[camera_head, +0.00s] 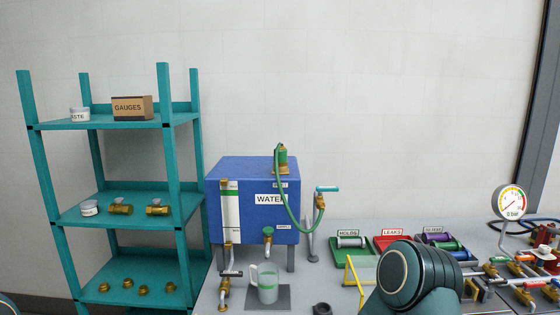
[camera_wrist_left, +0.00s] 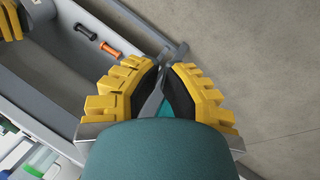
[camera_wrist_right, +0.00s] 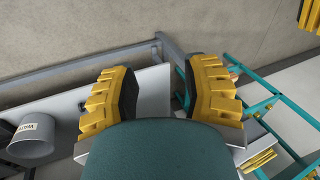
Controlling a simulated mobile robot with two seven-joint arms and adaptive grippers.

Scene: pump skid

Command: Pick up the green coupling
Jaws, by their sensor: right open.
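A green coupling (camera_head: 448,246) appears to lie in the labelled rack at the right of the bench, between a purple piece (camera_head: 433,238) and a blue piece; it is small and partly hidden by my arm. Neither gripper shows in the head view. In the left wrist view my left gripper (camera_wrist_left: 163,65) has its pads close together with a narrow gap, and a grey bar shows between or behind them. In the right wrist view my right gripper (camera_wrist_right: 160,68) is open and empty. I cannot make out the coupling between either pair of fingers.
A green tray (camera_head: 346,254) and a red tray (camera_head: 386,241) stand beside the rack. A pressure gauge (camera_head: 511,202) and brass pipework stand at the right. A blue water tank (camera_head: 240,175) and a teal shelf (camera_head: 95,122) are left.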

